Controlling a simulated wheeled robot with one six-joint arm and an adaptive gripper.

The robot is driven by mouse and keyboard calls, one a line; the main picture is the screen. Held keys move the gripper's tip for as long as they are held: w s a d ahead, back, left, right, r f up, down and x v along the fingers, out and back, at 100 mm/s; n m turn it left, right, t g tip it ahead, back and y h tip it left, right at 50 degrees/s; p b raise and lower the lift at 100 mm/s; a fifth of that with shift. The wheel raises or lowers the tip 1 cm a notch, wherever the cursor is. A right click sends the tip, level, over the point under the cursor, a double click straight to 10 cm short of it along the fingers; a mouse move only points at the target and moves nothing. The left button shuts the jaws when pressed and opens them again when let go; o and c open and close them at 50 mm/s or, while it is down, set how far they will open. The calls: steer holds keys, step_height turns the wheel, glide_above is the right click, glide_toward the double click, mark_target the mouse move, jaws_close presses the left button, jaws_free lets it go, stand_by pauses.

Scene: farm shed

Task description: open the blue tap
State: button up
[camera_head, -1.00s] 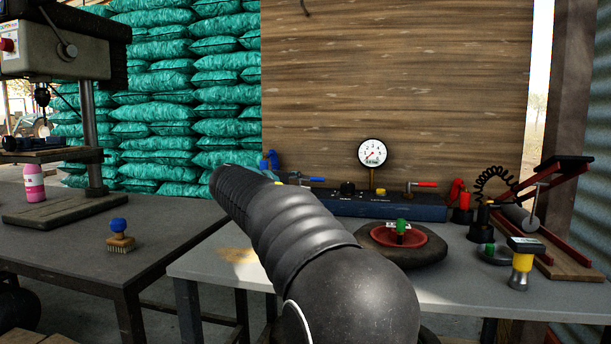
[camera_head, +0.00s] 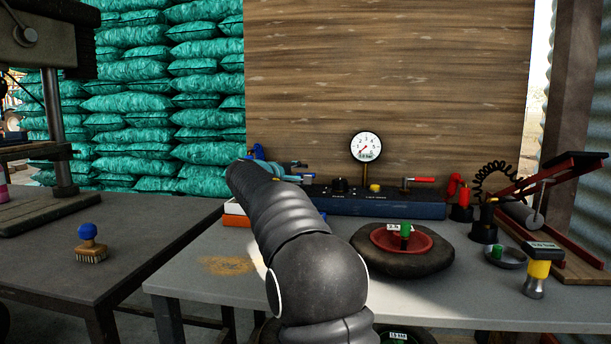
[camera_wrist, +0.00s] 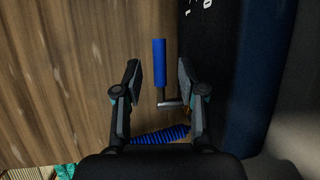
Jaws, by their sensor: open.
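The blue tap (camera_wrist: 159,62) shows in the wrist view as a straight blue lever on a short metal stem. It lies between the two fingers of my gripper (camera_wrist: 160,82), with a gap on each side. The fingers are open and no contact shows. In the head view, my gripper (camera_head: 288,172) is at the left end of the dark blue manifold (camera_head: 390,207), partly behind my arm. The tap is hard to make out there among the gripper parts.
A pressure gauge (camera_head: 366,147) and a red-handled tap (camera_head: 418,181) are on the manifold. A tyre with a red rim (camera_head: 375,243) lies in front. A blue coiled hose (camera_wrist: 162,135) is close to the fingers. A wooden board (camera_head: 390,80) stands behind.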

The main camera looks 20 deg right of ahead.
steer(key=shift+x, duration=1.7)
jaws_close()
